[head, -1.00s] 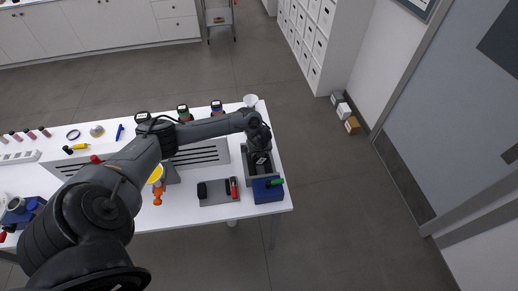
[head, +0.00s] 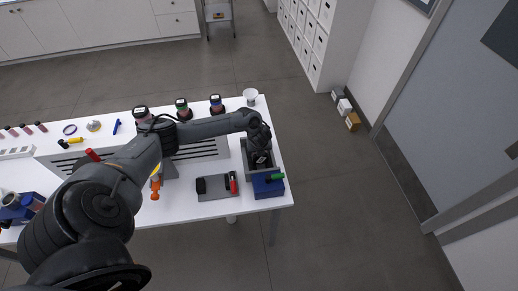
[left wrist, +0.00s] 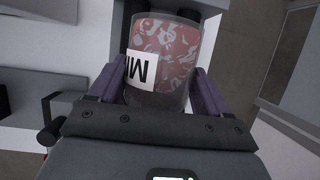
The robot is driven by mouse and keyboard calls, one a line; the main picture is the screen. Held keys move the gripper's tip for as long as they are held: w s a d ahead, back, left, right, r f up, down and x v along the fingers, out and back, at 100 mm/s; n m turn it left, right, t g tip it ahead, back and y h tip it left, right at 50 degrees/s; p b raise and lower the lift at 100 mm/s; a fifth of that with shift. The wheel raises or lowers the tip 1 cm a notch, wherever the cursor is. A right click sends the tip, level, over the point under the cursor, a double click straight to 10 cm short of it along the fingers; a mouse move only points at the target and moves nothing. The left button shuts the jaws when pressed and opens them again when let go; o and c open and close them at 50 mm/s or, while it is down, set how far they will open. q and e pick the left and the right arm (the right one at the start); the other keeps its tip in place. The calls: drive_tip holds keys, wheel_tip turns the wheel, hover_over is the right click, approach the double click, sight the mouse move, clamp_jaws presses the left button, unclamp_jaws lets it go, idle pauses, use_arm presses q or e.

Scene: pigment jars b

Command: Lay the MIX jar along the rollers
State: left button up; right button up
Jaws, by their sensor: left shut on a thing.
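My left gripper (left wrist: 155,92) is shut on the MIX jar (left wrist: 178,48), a clear jar with mottled red and white contents and a white label whose visible letters are upside down. The purple fingers sit on both sides of it, and its dark end is toward the gripper. In the head view my left gripper (head: 262,160) is over the grey roller unit (head: 247,160), which has a blue end block (head: 268,188) and a green knob. The jar and most of the rollers are hidden there by the gripper. I cannot tell whether the jar touches the rollers.
Several lidded jars, including a green-banded one (head: 183,109), stand along the table's back edge near a white cup (head: 250,96). A grey slotted panel (head: 205,150) lies left of the rollers. A small grey plate (head: 215,187) with black and red parts is in front.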

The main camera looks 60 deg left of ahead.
use_arm(q)
drive_tip(key=shift+f+b, duration=0.5)
drive_tip(key=shift+f, duration=0.1)
idle(0.7)
idle(0.5)
drive_tip(key=o, duration=1.1)
